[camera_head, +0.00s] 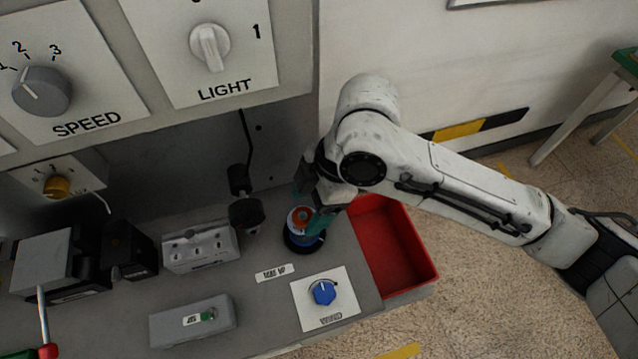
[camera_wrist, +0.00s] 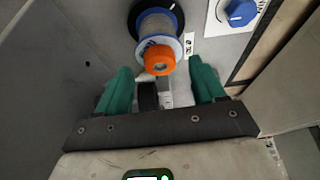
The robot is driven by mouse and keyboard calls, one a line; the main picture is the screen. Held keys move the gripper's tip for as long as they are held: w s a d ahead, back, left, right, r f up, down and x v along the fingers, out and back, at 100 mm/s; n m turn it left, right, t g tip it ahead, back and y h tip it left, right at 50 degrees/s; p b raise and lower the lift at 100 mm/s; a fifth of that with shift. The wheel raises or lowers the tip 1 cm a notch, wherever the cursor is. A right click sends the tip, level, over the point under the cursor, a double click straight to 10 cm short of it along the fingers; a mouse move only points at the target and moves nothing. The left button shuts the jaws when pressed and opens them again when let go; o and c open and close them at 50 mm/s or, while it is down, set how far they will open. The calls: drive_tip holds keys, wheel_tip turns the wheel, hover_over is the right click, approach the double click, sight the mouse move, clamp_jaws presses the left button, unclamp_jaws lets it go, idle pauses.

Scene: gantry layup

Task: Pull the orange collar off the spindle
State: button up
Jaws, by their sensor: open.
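The orange collar (camera_wrist: 160,60) sits at the end of the spindle (camera_wrist: 157,24), which has a grey wound body and a blue rim, in the wrist view. In the head view the collar (camera_head: 301,214) shows as an orange ring on top of the spindle, which stands on a round black base (camera_head: 304,246) on the bench. My gripper (camera_wrist: 160,88) is open, with green fingers on either side and a little short of the collar. In the head view my gripper (camera_head: 308,208) is over the spindle, and a green finger partly covers it.
A blue knob (camera_head: 322,292) on a white plate is in front of the spindle. A red bin (camera_head: 393,250) is to the right. Grey blocks (camera_head: 200,246) and a black-topped post (camera_head: 246,214) stand to the left. The panel with SPEED and LIGHT knobs (camera_head: 209,48) rises behind.

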drive_tip(key=shift+x, duration=0.95)
drive_tip(key=shift+r, duration=0.1)
clamp_jaws()
drive_tip(key=shift+r+p, duration=1.5)
drive_tip(key=shift+r, duration=0.15)
idle(0.6)
drive_tip(key=shift+r+p, duration=1.3)
drive_tip(key=shift+r, duration=0.35)
